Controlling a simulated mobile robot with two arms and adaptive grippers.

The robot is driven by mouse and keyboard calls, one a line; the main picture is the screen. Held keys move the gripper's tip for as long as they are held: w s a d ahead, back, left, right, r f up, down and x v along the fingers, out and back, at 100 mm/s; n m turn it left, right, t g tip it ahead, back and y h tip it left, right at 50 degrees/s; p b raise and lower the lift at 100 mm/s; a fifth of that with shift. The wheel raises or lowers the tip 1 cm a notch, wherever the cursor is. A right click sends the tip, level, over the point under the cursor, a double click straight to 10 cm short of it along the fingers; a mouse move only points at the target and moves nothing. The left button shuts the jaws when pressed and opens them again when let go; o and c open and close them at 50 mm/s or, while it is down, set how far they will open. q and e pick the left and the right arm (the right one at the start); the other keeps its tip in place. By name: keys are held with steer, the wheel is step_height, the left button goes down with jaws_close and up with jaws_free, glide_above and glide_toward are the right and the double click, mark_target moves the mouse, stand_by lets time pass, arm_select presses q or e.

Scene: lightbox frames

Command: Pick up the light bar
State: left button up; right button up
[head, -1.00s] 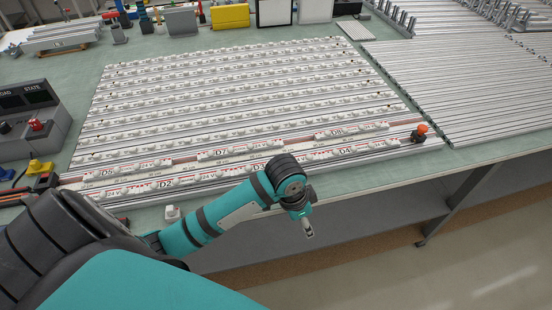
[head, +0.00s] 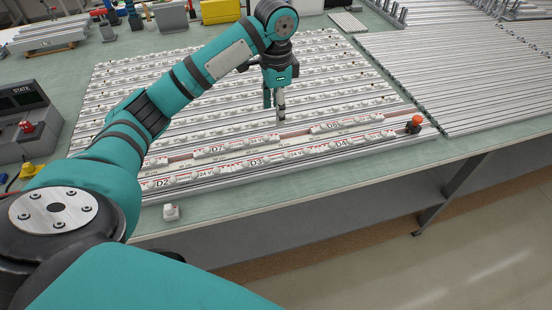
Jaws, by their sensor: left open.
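Long light bars with rows of white modules lie side by side on the bench. The nearest light bar (head: 212,174) carries labels D2, D3 and D4. Behind it is a labelled row (head: 235,148) with brownish strips between its modules. My left gripper (head: 274,112) points down over the rows right of the middle, just behind that labelled row. Its fingers are apart, with no bar seen between them. I cannot tell whether the fingertips touch a bar. My left arm hides part of the rows at the left. My right gripper is not in view.
An orange-topped knob (head: 414,123) stands at the right end of the front rows. A grey control box (head: 30,120) is at the left. Bare metal profiles (head: 450,80) cover the right side. A small white block (head: 171,212) sits near the bench's front edge.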

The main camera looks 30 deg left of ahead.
arm_select(q)
steer(key=p, duration=0.2)
glide_above(276, 156)
step_height(276, 156, down, 12)
steer(key=shift+r, duration=0.15)
step_height(276, 156, down, 4)
steer(key=shift+f+p, duration=0.1)
steer(key=shift+p, duration=0.85)
steer(key=shift+f, duration=0.6)
jaws_close()
